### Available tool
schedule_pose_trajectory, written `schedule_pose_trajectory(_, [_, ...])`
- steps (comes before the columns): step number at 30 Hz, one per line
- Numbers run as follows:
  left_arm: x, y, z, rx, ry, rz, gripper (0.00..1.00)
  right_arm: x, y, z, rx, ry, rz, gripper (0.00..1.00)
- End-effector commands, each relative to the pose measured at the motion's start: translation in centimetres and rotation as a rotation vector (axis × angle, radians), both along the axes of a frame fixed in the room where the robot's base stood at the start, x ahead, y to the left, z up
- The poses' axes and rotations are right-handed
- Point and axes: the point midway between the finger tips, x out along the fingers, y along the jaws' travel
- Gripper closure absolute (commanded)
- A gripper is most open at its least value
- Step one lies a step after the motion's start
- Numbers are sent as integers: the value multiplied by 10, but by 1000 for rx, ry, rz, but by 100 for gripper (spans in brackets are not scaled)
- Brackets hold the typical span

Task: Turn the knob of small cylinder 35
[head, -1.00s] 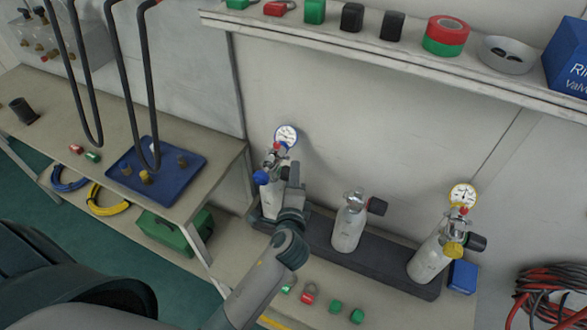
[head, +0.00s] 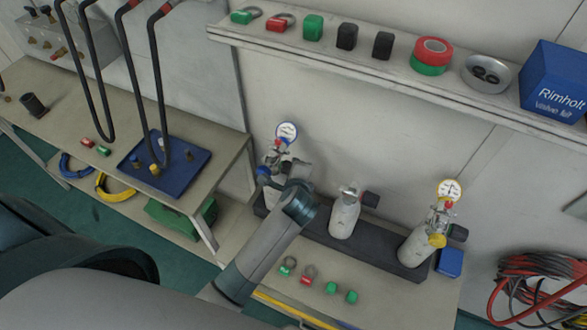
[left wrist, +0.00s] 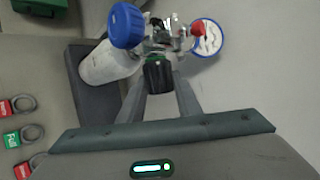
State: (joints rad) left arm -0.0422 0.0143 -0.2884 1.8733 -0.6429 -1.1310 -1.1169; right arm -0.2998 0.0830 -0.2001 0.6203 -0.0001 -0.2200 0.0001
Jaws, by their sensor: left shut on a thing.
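The left cylinder, white with a blue regulator knob (head: 263,171) and a blue-rimmed gauge (head: 287,131), stands in the dark rack by the wall. No number is readable on it. In the left wrist view its white body (left wrist: 105,64) is beside the blue knob. My left gripper (left wrist: 160,80) has its fingers on either side of a dark ribbed valve knob (left wrist: 158,72) and is shut on it. In the head view my left gripper (head: 291,174) hides part of this cylinder. My right gripper is not in view.
A middle cylinder (head: 344,217) and a right cylinder (head: 415,248) with a yellow knob and yellow gauge share the rack (head: 379,254). Green and red tags (head: 306,277) lie in front. A shelf (head: 400,87) runs above. A blue tray (head: 190,175) is on the left bench.

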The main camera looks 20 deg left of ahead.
Motion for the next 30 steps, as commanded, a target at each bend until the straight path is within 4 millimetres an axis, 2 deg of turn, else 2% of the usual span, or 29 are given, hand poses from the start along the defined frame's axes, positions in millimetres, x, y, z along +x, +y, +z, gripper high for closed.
schedule_pose_trajectory(17, [0,1,0,4,48,2,92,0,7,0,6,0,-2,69])
schedule_pose_trajectory(18, [0,1,0,4,48,2,62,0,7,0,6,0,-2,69])
schedule_pose_trajectory(20, [0,1,0,4,48,2,51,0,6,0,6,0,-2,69])
schedule_pose_trajectory(30, [-1,0,0,3,47,1,51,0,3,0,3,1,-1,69])
